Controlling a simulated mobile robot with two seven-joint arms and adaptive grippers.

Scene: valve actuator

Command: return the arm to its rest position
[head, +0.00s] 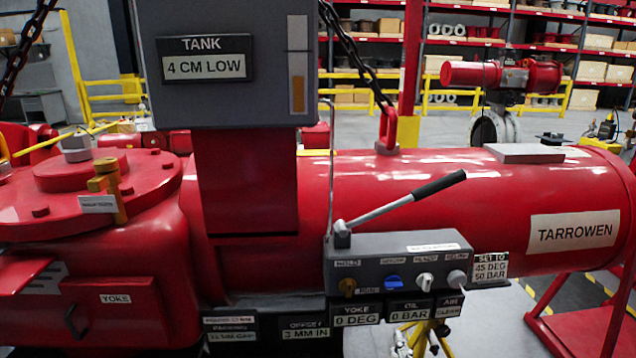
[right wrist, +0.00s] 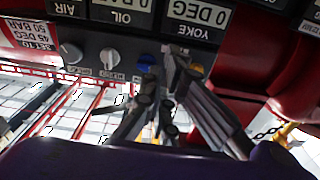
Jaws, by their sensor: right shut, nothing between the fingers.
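My right gripper (right wrist: 163,72) shows in the right wrist view, where the picture is upside down. Its two dark fingers meet at the tips, shut with nothing between them. The tips overlap the grey control panel (right wrist: 100,28) near its blue knob (right wrist: 146,62); I cannot tell how far apart they are. In the head view I make out neither gripper. There the panel (head: 400,254) carries a brass knob (head: 347,287), the blue knob (head: 392,282), pale knobs and a lever (head: 440,186) slanting up to the right.
The large red actuator (head: 420,170) fills the middle. A grey tank box (head: 215,95) stands on it, reading 4 CM LOW. Gauge labels (head: 357,315) read YOKE 0 DEG and OIL 0 BAR. A yellow stand (head: 425,338) is below. Chains hang above. Shelves (head: 470,60) stand far behind.

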